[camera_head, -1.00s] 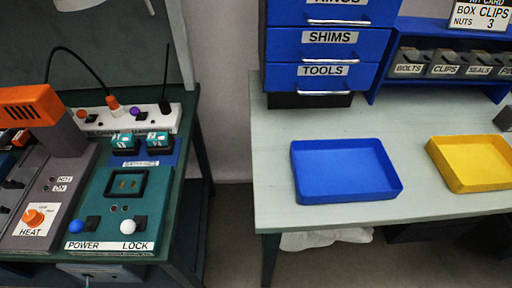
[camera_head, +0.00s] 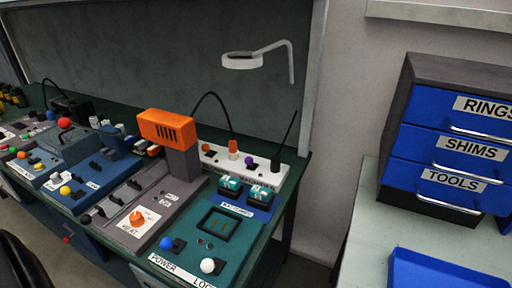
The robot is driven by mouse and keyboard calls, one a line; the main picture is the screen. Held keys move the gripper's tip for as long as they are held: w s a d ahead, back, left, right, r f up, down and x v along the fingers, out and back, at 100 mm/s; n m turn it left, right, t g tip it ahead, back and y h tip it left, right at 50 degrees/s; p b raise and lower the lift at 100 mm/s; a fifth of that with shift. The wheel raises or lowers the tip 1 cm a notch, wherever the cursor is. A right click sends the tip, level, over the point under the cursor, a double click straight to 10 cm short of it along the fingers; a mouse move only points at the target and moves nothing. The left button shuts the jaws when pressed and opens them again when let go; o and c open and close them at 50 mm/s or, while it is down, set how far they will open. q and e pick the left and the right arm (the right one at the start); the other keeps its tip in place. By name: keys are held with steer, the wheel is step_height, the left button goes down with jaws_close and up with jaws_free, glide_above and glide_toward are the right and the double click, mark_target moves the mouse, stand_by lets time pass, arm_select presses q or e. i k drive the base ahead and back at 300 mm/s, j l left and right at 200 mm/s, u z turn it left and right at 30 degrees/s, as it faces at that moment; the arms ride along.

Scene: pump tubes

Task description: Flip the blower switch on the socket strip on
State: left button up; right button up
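The white socket strip (camera_head: 240,163) lies at the back right of the green bench, behind the teal power panel. The word BLOWER is not readable now, as the strip's front label is partly hidden by the heat unit and the teal blocks. Neither gripper is identifiable in view.
The orange-headed heat unit (camera_head: 166,130) stands in front of the strip's left end. Teal blocks (camera_head: 231,187) sit close before the strip. A white ring lamp (camera_head: 242,61) hangs above. Blue drawers (camera_head: 448,150) stand on the right-hand table, with a floor gap between the benches.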

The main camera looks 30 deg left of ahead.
mark_target(206, 147)
steer(key=u, duration=1.5)
steer(key=z, duration=2.25)
steer(key=k+j, duration=0.45)
steer(key=j, duration=0.2)
steer(key=k+j, duration=0.5)
steer(key=j, duration=0.15)
